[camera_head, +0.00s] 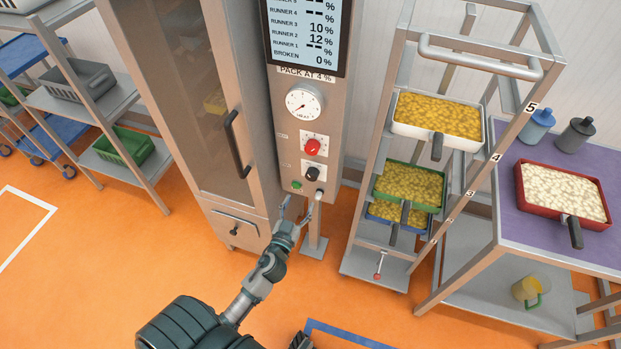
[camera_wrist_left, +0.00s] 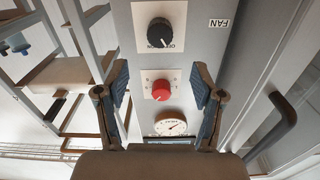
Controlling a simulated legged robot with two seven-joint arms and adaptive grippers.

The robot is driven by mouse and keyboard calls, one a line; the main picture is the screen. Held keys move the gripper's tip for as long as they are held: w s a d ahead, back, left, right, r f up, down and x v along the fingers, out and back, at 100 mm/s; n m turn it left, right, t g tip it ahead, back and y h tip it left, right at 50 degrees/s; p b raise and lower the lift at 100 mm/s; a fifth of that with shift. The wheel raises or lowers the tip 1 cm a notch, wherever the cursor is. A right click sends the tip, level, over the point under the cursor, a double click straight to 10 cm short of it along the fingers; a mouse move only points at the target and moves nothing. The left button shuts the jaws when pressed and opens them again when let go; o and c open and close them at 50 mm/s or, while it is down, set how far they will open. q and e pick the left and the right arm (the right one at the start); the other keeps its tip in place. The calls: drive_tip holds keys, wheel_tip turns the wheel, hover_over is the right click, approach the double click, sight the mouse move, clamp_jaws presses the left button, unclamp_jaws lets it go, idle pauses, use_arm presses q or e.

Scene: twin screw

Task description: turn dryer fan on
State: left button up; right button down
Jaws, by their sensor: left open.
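The dryer's control panel (camera_head: 332,120) is a grey metal column. It has a black knob (camera_head: 311,173) below a red knob (camera_head: 312,147) and a round gauge (camera_head: 305,102). In the left wrist view, upside down, the black knob (camera_wrist_left: 160,33) sits on a white plate with small OFF and ON lettering, and a FAN label (camera_wrist_left: 219,23) is beside it. My left gripper (camera_head: 295,207) is open and empty, just below and in front of the panel. In the wrist view its fingers (camera_wrist_left: 160,82) spread either side of the red knob (camera_wrist_left: 161,90), apart from it.
The dryer door (camera_head: 190,80) with its dark handle (camera_head: 237,143) stands left of the panel. A rack (camera_head: 384,130) of filled trays stands to the right, beside a purple table (camera_head: 515,220). A green button (camera_head: 296,185) is low on the panel. Orange floor is free in front.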

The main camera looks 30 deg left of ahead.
sight(310, 179)
use_arm(q)
drive_tip(key=x, duration=1.1)
drive_tip(key=shift+w, duration=0.2)
drive_tip(key=c, duration=1.1)
